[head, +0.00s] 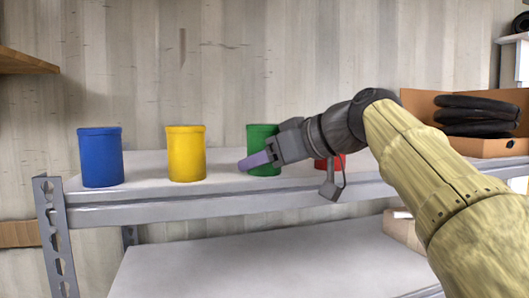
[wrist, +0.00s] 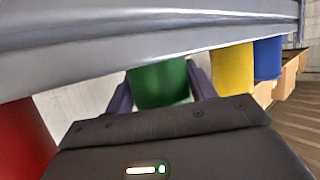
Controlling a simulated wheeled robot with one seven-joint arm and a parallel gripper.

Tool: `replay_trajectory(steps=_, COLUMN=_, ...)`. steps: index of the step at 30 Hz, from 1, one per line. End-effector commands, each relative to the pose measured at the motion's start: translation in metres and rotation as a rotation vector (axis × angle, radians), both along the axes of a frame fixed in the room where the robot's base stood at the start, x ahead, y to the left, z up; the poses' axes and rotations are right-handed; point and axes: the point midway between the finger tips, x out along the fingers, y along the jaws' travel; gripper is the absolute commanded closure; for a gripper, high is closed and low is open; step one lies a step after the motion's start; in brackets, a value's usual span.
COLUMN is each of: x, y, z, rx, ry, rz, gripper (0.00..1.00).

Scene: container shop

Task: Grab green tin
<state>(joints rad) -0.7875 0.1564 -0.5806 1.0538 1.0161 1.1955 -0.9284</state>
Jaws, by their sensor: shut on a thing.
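The green tin (head: 262,137) stands upright on the metal shelf, partly hidden behind my gripper (head: 252,161) in the head view. In the wrist view the green tin (wrist: 160,86) sits between the two fingers of my gripper (wrist: 161,88), one finger on each side. My gripper is shut on the green tin.
A yellow tin (head: 187,153) and a blue tin (head: 101,157) stand to the left on the shelf (head: 145,166). A red tin (head: 328,162) is to the right, mostly hidden by my arm. A cardboard box (head: 480,146) with black tyre-like rings stands farther right.

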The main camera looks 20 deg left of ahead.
Motion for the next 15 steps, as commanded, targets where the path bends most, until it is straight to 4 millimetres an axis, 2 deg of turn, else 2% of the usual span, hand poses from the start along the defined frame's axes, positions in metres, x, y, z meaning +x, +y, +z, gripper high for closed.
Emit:
replay_trajectory(steps=8, x=0.000, y=0.000, z=0.006, rx=0.002, ry=-0.003, rz=0.000, gripper=0.77)
replay_trajectory(steps=15, x=0.001, y=-0.001, z=0.024, rx=0.002, ry=-0.004, rz=-0.002, gripper=0.77)
